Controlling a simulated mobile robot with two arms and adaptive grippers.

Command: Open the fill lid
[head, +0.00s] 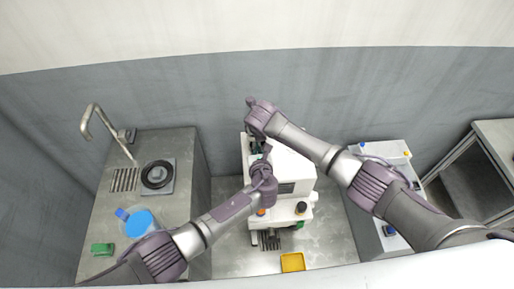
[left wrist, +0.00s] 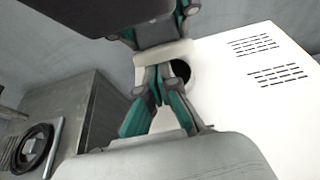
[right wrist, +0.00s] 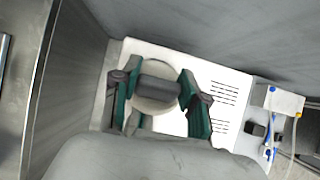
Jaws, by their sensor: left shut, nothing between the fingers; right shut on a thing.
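The white machine (head: 293,172) stands in the middle of the head view. In the right wrist view, my right gripper (right wrist: 158,80) is shut on the grey bar handle of the round pale fill lid (right wrist: 153,104). In the left wrist view, the lid's pale edge (left wrist: 164,55) shows under the right gripper, and a dark round opening (left wrist: 181,72) shows beside it on the machine. My left gripper (left wrist: 157,85) is shut and empty, with its tips close to the lid and opening. The left gripper (head: 264,157) partly hides this area in the head view.
A counter (head: 180,205) with a tap, black ring (head: 157,174) and blue jug (head: 140,223) stands at left. A yellow tray (head: 292,262) lies on the floor in front. A light cabinet (head: 385,153) stands at right, partly behind my right arm.

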